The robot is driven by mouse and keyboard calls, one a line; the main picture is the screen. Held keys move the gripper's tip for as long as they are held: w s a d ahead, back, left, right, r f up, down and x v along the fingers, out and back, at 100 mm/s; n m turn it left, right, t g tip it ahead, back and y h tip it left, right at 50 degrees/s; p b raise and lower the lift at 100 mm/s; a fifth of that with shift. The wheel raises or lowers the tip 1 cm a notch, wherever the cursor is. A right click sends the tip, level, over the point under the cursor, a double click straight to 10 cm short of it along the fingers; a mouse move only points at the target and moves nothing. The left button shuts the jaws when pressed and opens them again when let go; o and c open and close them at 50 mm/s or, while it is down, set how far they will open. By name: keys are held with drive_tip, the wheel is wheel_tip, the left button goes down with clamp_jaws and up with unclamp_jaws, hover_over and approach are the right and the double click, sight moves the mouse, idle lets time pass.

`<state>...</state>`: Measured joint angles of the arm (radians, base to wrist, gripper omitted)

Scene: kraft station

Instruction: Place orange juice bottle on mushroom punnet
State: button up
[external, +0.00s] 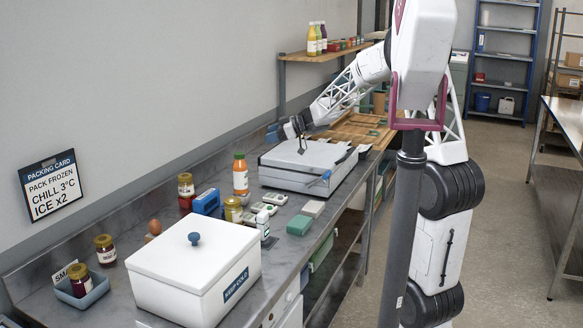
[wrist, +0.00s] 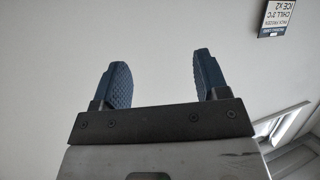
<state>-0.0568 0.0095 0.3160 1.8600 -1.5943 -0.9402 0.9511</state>
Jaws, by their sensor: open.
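The orange juice bottle (external: 240,174) stands upright on the steel counter, with a green cap and an orange body. I cannot pick out the mushroom punnet for sure; a small blue box-like thing (external: 207,202) sits just left of the bottle, its contents too small to tell. My gripper (external: 288,129) is above and behind the bottle, to its right, near the wall and apart from it. In the wrist view my gripper (wrist: 163,78) has its two blue fingers wide apart, with only bare wall between them.
A white lidded box (external: 193,270) fills the front of the counter. A grey case (external: 310,165) lies right of the bottle. Jars, small white-and-green packs (external: 264,208) and a green block (external: 300,225) crowd nearby. A blue tray (external: 82,296) holds a jar at front left.

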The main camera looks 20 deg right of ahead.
drive_tip(key=s+d+r+m+t+h, duration=0.5)
drive_tip(key=d+r+m+t+h, duration=0.1)
drive_tip(key=d, duration=0.3)
drive_tip(key=s+d+m+h, duration=0.4)
drive_tip(key=s+d+h, duration=0.2)
drive_tip(key=s+d, duration=0.35)
drive_tip(key=s+f+m+g, duration=0.1)
drive_tip(key=s+f+g, duration=0.2)
drive_tip(key=s, duration=0.8)
drive_tip(key=s+f+m+g, duration=0.1)
drive_tip(key=s+f+g, duration=0.2)
drive_tip(key=s, duration=0.8)
drive_tip(key=s+f+m+g, duration=0.2)
drive_tip(key=s+f+g, duration=0.1)
drive_tip(key=s, duration=0.8)
drive_tip(key=shift+d+f+g, duration=0.3)
drive_tip(key=shift+f, duration=0.4)
